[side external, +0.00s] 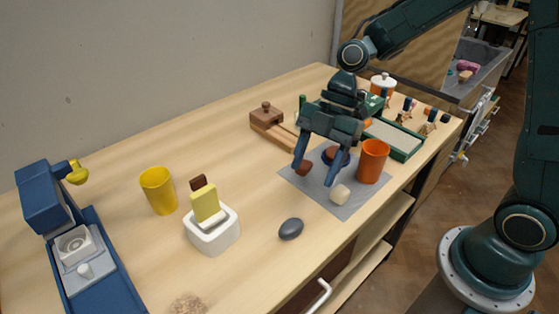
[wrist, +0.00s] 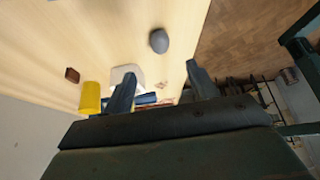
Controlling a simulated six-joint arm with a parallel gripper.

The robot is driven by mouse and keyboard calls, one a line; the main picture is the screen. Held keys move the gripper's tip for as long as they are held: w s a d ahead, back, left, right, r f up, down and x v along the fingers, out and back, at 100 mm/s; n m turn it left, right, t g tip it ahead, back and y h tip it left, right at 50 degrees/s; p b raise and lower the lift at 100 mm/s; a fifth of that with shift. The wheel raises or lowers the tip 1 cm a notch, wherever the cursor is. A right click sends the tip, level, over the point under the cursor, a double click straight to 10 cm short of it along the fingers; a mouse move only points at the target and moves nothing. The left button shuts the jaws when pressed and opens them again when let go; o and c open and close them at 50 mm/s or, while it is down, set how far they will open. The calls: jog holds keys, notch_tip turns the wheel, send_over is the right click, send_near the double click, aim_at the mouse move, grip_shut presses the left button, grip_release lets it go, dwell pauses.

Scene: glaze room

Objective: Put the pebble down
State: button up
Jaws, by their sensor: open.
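The dark grey, smooth oval pebble (side external: 291,229) lies on the wooden table near its front edge, in front of the grey mat and off it. It also shows in the wrist view (wrist: 158,41), near the top middle and apart from my fingers. My gripper (side external: 314,176) is open, with nothing held between its fingers. It hangs over the grey mat (side external: 347,211), beyond the pebble in the side view. In the wrist view my two spread fingers (wrist: 160,70) point up the picture.
An orange cup (side external: 372,161), a cream lump (side external: 340,194) and a reddish-brown piece (side external: 304,168) are close to my fingers. A white holder (side external: 212,236) with upright blocks and a yellow cup (side external: 158,190) stand left. Table between holder and pebble is clear.

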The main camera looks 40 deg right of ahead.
jog(key=s+d+r+m+t+h, duration=0.3)
jog(key=s+d+r+m, duration=0.3)
jog(key=m, duration=0.3)
jog(key=s+d+r+m+t+h, duration=0.3)
jog(key=s+d+r+m, duration=0.2)
jog(key=s+m, duration=0.4)
jog(key=shift+s+d+r+m+t, duration=0.2)
jog(key=shift+d+r+m+t, duration=0.15)
jog(key=shift+r+m, duration=0.4)
